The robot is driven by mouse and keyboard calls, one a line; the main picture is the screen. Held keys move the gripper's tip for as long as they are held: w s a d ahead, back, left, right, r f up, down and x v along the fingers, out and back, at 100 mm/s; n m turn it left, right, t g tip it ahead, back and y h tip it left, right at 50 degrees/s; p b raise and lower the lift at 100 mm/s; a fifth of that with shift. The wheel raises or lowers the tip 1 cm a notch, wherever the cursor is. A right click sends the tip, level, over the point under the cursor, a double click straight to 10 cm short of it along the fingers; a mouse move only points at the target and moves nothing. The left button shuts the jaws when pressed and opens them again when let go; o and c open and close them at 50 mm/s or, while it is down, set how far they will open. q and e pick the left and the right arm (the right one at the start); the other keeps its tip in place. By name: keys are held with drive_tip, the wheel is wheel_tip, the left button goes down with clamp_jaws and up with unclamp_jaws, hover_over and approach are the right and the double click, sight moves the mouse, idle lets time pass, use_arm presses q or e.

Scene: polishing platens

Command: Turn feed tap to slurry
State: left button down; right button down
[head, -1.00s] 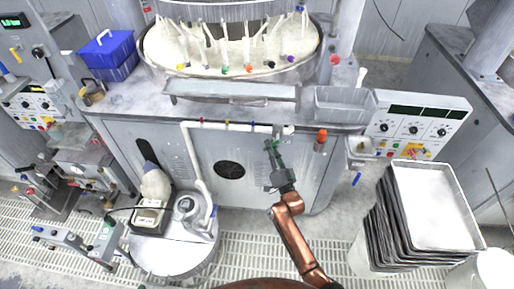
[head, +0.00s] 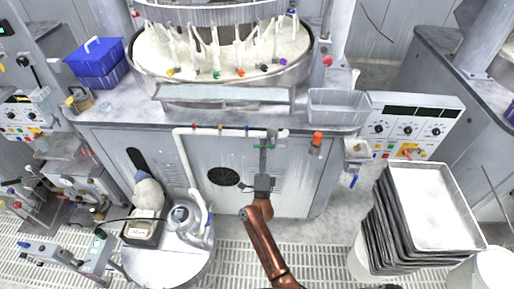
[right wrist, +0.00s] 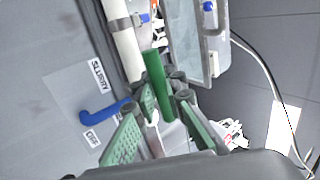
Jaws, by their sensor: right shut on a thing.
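My right gripper (head: 265,147) is at the cabinet front, just under the pale feed pipe (head: 184,160) with its coloured fittings. In the right wrist view its green-padded fingers (right wrist: 165,100) are shut on a green bar-shaped handle (right wrist: 154,75). I cannot tell how the far end of this handle joins the tap. Beside the fingers, a blue bent lever (right wrist: 103,114) sits on the panel. A white label reading SLURRY (right wrist: 99,77) is next to it, and a smaller label (right wrist: 92,138) is on its other side.
Above is the bench with the round polishing platen (head: 220,55) and a grey open bin (head: 338,106). An orange-capped bottle (head: 317,140) hangs right of my gripper. Stacked trays (head: 432,205) stand at the right. A drum (head: 165,262) with equipment on top is at the left.

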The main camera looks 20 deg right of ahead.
use_arm(q)
drive_tip(key=shift+s, duration=0.15)
use_arm(e)
drive_tip(key=shift+s+d+m+h, duration=0.1)
drive_tip(key=shift+m+h, duration=0.3)
drive_tip(key=shift+m, duration=0.2)
drive_tip(key=c, duration=2.3)
unclamp_jaws()
drive_tip(key=o, duration=0.3)
drive_tip(key=shift+r, duration=0.1)
